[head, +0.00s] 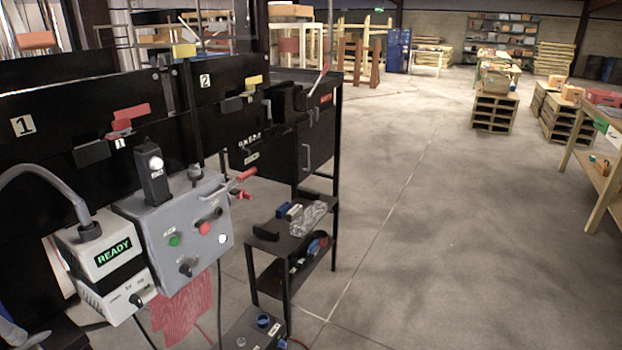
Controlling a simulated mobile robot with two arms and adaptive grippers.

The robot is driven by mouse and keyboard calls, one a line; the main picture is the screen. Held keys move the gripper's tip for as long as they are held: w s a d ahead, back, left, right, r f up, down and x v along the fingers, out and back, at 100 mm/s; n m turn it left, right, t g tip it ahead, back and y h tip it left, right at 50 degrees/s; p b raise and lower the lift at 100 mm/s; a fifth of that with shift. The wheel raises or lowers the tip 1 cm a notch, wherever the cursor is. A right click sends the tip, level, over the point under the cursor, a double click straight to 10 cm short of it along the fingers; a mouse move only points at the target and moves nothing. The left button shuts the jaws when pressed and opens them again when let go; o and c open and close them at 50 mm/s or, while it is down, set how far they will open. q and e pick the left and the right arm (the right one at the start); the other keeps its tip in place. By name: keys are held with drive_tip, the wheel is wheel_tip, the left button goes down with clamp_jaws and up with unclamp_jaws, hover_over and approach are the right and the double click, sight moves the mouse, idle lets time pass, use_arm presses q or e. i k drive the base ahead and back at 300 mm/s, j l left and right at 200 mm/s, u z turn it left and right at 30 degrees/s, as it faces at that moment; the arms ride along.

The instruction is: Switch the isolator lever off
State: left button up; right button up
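A grey control box (190,232) stands at the left with a green button, a red button, a white lamp and black knobs on its face. A red-handled lever (246,174), which looks like the isolator lever, sticks out from the box's right side and points right and slightly up. A second, smaller red part (241,195) sits just below it. Any on/off marking is too small to read. Neither of my grippers can be made out, and nothing is seen touching the lever.
A white unit (103,262) reading READY stands left of the control box. Black conveyor panels (60,125) marked 1 and 2 run behind. A small black shelf cart (291,243) with tools stands right of the box. A black button box (252,333) is at bottom. Open floor lies right.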

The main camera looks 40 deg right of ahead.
sight(253, 170)
drive_tip(key=z, duration=0.95)
drive_tip(key=i+l, duration=0.25)
drive_tip(key=l, duration=0.15)
drive_tip(key=i+l+u, duration=0.15)
drive_tip(key=l, duration=0.2)
drive_tip(key=i+l, duration=0.3)
drive_tip(key=i+l+u, duration=0.1)
drive_tip(key=l, duration=0.45)
drive_tip(key=i+l+u, duration=0.1)
drive_tip(key=i+l, duration=0.35)
drive_tip(key=l, duration=0.4)
drive_tip(key=i+l+u, duration=0.1)
drive_tip(key=l, duration=0.35)
drive_tip(key=i+l+u, duration=0.1)
drive_tip(key=i+l, duration=0.15)
drive_tip(key=l, duration=0.2)
